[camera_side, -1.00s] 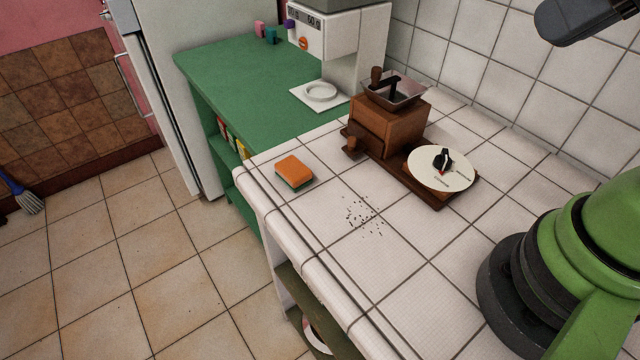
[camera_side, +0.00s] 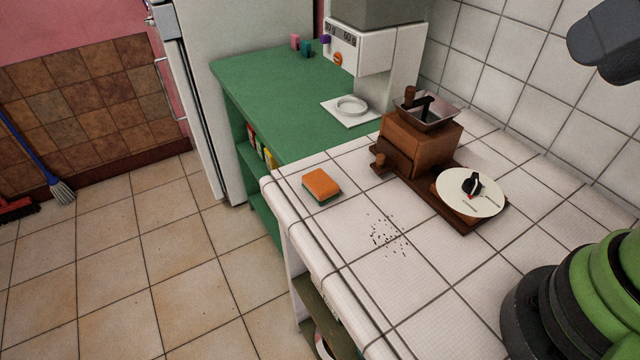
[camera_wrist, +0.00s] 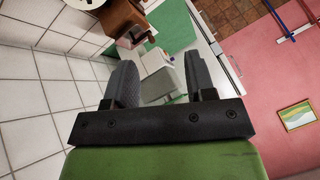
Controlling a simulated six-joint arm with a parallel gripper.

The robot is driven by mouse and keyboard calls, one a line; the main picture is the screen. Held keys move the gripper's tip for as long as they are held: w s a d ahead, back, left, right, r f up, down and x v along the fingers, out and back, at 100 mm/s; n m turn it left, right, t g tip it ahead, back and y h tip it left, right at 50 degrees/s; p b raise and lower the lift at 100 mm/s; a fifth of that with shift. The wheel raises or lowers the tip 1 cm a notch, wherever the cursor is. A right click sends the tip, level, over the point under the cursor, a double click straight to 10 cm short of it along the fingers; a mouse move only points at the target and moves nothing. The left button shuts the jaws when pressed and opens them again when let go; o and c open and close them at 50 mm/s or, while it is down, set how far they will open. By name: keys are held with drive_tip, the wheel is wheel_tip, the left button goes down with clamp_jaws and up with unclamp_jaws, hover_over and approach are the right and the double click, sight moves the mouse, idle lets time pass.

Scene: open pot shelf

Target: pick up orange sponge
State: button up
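The orange sponge (camera_side: 321,184) lies flat on the white tiled counter (camera_side: 350,285), near its left edge, with a green underside. Nothing touches it. In the wrist view my gripper (camera_wrist: 160,62) is open, its two dark grey fingers apart with nothing held between them. The sponge is not seen in the wrist view. In the side view a dark grey part, possibly of my arm, shows at the upper right, well away from the sponge.
Dark specks (camera_side: 385,236) lie on the tiles. A white coffee machine (camera_side: 385,60) is on the green shelf top (camera_side: 265,95).

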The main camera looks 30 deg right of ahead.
drive_tip(key=o, duration=0.4)
drive_tip(key=n+g+h, duration=0.2)
drive_tip(key=n+g, duration=0.3)
drive_tip(key=g, duration=0.2)
hover_over(324, 184)
drive_tip(key=f, duration=2.1)
drive_tip(key=shift+w+a, duration=0.2)
drive_tip(key=shift+a, duration=0.05)
wheel_tip(324, 184, down, 4)
drive_tip(key=shift+f, duration=0.2)
drive_tip(key=shift+s+d+f, duration=0.1)
drive_tip(key=shift+d+f, duration=0.05)
drive_tip(key=shift+f, duration=1.2)
drive_tip(key=shift+s+d+f, duration=0.1)
drive_tip(key=shift+f, duration=1.25)
